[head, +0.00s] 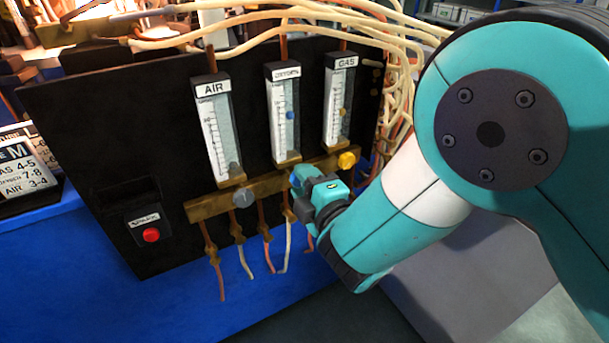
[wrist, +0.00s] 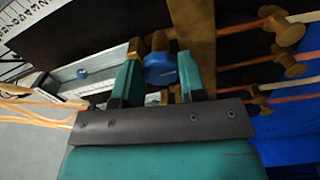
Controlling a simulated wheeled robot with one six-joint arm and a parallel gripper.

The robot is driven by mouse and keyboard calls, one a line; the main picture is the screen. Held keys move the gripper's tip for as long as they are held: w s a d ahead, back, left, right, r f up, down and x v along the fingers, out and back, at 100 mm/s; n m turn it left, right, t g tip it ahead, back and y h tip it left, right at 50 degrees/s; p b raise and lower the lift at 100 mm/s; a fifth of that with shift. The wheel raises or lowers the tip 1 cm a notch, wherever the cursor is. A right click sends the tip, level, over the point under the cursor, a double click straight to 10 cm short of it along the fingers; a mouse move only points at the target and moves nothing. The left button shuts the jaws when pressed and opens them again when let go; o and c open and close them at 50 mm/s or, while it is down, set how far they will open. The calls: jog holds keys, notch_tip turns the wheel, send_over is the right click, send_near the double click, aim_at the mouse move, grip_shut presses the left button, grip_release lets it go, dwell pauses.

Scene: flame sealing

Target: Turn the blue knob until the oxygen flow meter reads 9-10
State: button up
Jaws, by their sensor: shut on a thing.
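The blue knob (wrist: 160,68) sits between the two fingers of my gripper (wrist: 158,76) in the wrist view, and the fingers are shut on it. In the head view my gripper (head: 302,184) is at the brass bar below the oxygen flow meter, and little of the knob can be told apart there. The oxygen flow meter (head: 284,130) is the middle of three tubes on the black panel. Its blue float (head: 290,115) stands about halfway up the scale. The scale numbers are too small to read. The float also shows in the wrist view (wrist: 82,73).
The air meter (head: 217,130) with a grey knob (head: 243,197) is to the left. The gas meter (head: 341,105) with a yellow knob (head: 348,160) is close on the right. Hoses hang below the brass bar (head: 215,208). A red button (head: 151,235) is at lower left.

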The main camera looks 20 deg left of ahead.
jog(key=shift+n+p, duration=0.65)
jog(key=shift+n, duration=1.05)
jog(key=o, duration=0.9)
